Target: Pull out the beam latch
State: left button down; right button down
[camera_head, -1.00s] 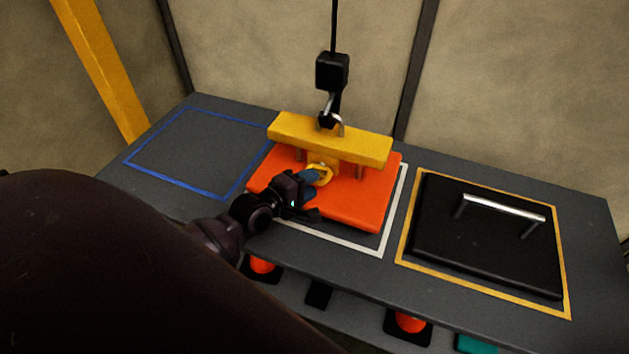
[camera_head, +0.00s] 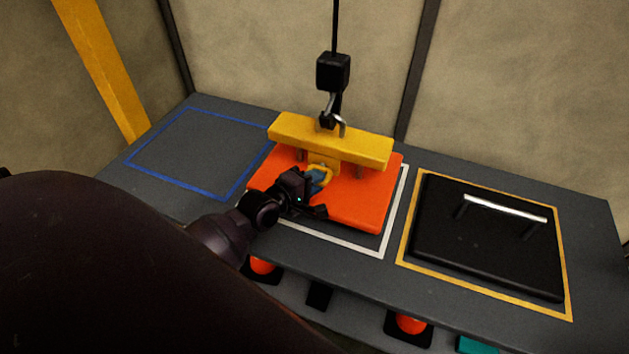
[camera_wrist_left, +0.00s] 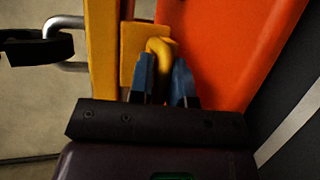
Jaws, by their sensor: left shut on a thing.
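The yellow beam (camera_head: 335,140) lies across the orange panel (camera_head: 362,205), and a metal hook hangs at its top. The beam latch (camera_head: 325,168) is a yellow ring at the beam's front face. My left gripper (camera_head: 318,180) is at the latch, its blue fingers closed around the ring. In the left wrist view the latch (camera_wrist_left: 160,47) passes between the two blue fingertips (camera_wrist_left: 163,75), and the beam (camera_wrist_left: 103,50) stands to their left. The part of the latch between the fingers is partly hidden. My right gripper is not in view.
A black hoist block (camera_head: 333,72) with its hook (camera_head: 333,115) hangs above the beam. A black plate (camera_head: 480,255) with a silver handle lies in the yellow outline at right. The blue outlined area (camera_head: 190,155) at left is empty. Orange domes show below the table's front edge.

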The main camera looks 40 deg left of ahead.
pick_arm(q)
jog(key=shift+s+f, duration=0.15)
jog(key=shift+s, duration=0.05)
jog(key=s+d+p, duration=0.2)
jog(key=s+p, duration=0.1)
jog(key=s, duration=0.4)
jog(key=shift+s+f+p, duration=0.2)
jog(key=shift+f+p, duration=0.05)
jog(key=shift+p, duration=0.1)
jog(key=c, duration=1.2)
grip_release()
jog(key=shift+s, duration=0.1)
jog(key=shift+o, duration=0.2)
jog(key=shift+r, duration=0.15)
jog(key=shift+a+r, duration=0.1)
